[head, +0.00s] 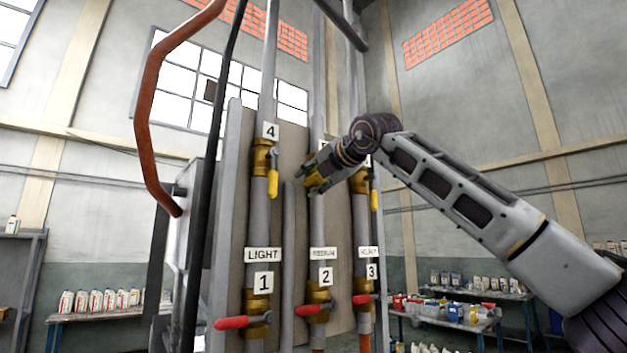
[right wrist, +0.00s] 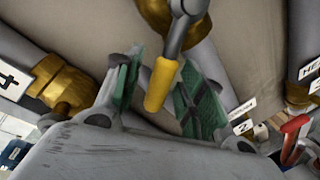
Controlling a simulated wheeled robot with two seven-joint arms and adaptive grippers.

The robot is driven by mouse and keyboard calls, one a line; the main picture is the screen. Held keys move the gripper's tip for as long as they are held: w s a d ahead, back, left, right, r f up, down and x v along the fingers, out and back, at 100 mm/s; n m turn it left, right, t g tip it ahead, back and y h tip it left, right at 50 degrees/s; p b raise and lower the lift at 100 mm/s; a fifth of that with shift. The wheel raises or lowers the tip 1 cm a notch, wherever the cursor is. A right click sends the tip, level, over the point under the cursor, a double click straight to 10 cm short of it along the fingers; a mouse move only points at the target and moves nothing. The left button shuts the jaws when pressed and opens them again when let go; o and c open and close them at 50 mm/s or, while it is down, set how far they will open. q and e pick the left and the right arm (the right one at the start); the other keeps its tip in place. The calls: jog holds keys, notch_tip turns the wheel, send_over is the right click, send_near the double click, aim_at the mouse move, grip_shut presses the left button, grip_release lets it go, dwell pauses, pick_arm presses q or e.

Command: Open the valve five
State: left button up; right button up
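My right gripper (head: 314,180) is at the upper valve of the middle pipe, above the sign "2", and hides most of that valve and its number plate. In the right wrist view, this valve's brass body (right wrist: 160,14) and yellow handle (right wrist: 163,84) show. My right gripper (right wrist: 164,92) is open, with one green-padded finger on each side of the handle. I cannot tell whether either pad touches it. My left gripper is not in view.
Valve 4 (head: 262,158) with its yellow handle is on the pipe to the left. Another yellow handle (head: 374,200) hangs at the right pipe. Red-handled valves 1 (head: 243,322), 2 (head: 318,309) and 3 (head: 364,299) are below. Bottles stand on tables behind.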

jog(key=shift+s, duration=0.15)
jog(key=v, duration=1.1)
jog(key=shift+s+d, duration=0.2)
jog(key=shift+s, duration=0.1)
jog(key=shift+r, duration=0.1)
